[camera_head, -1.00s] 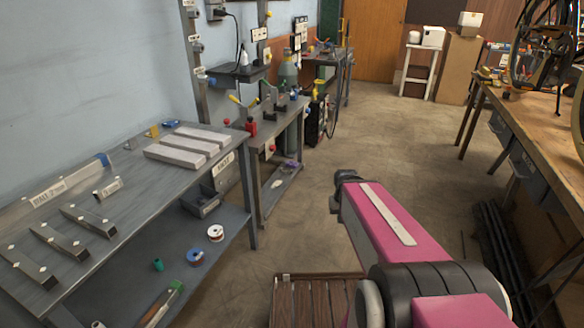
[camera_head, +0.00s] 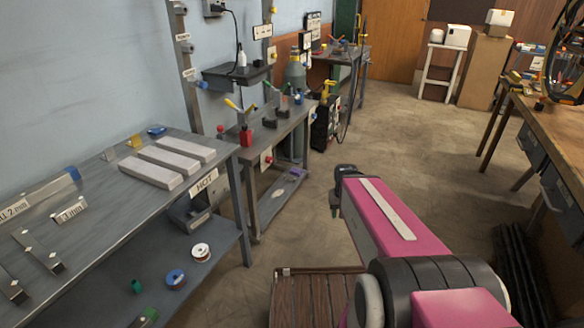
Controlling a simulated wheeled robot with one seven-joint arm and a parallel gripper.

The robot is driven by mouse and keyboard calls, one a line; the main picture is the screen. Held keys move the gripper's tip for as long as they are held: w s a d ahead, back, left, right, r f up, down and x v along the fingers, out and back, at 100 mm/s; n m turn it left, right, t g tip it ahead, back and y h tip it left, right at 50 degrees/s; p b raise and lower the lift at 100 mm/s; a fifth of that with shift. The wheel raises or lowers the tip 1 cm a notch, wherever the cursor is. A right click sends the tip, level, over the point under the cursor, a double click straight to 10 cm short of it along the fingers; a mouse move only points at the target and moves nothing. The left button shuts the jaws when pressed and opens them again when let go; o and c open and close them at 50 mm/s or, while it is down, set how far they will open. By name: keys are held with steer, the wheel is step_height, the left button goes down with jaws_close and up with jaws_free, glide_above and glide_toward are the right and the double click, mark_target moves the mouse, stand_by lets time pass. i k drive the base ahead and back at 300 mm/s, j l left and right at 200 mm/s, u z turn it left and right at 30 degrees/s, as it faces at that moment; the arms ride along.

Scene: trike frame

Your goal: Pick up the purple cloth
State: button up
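A small purple patch (camera_head: 296,172), which looks like the purple cloth, lies on the lower shelf of the narrow grey bench (camera_head: 272,200) left of centre. It is too small to make out its folds. My pink arm reaches forward from the bottom right. Its dark far end (camera_head: 338,190), where my gripper would be, is right of the cloth in the picture and clearly apart from it. The fingers cannot be made out.
A long grey workbench (camera_head: 95,215) with pale bars (camera_head: 168,168) and a "HOT" sign stands at the left, spools (camera_head: 201,252) on its lower shelf. A wooden bench (camera_head: 545,125) stands at the right.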

mark_target(297, 173)
steer(key=i+l+u, duration=0.3)
steer(key=i+l, duration=0.15)
steer(key=i+l+u, duration=0.35)
steer(key=i+l, duration=0.2)
steer(key=i+l+u, duration=0.3)
steer(key=l, duration=0.35)
steer(key=i+l+u, duration=0.15)
steer(key=l, duration=0.35)
steer(key=i+l+u, duration=0.15)
steer(key=l, duration=0.3)
steer(key=i+l+u, duration=0.1)
steer(key=l, duration=0.45)
steer(key=i+l+u, duration=0.15)
steer(key=l, duration=0.35)
steer(key=i, duration=0.35)
